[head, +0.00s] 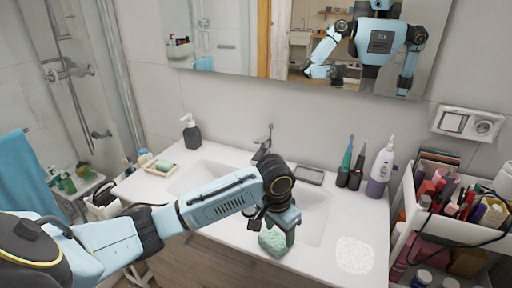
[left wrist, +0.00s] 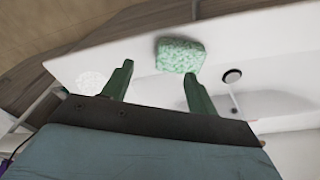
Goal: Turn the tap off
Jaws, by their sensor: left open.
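The tap (head: 264,142) is a grey metal mixer with a raised lever, standing at the back rim of the white sink (head: 318,215). I cannot tell whether water runs from it; my left arm crosses in front of part of the basin. My left gripper (head: 285,226) is above the sink's front edge, well in front of the tap and apart from it. In the left wrist view the left gripper (left wrist: 158,70) is open and empty, with a green sponge (left wrist: 180,55) beyond its fingertips. My right gripper is out of view.
The sponge also shows in the head view (head: 273,243). A soap dispenser (head: 191,134) stands left of the tap. A grey dish (head: 307,174), electric toothbrushes (head: 346,162) and a white-purple bottle (head: 381,168) stand right. A crowded cart (head: 455,225) is at far right.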

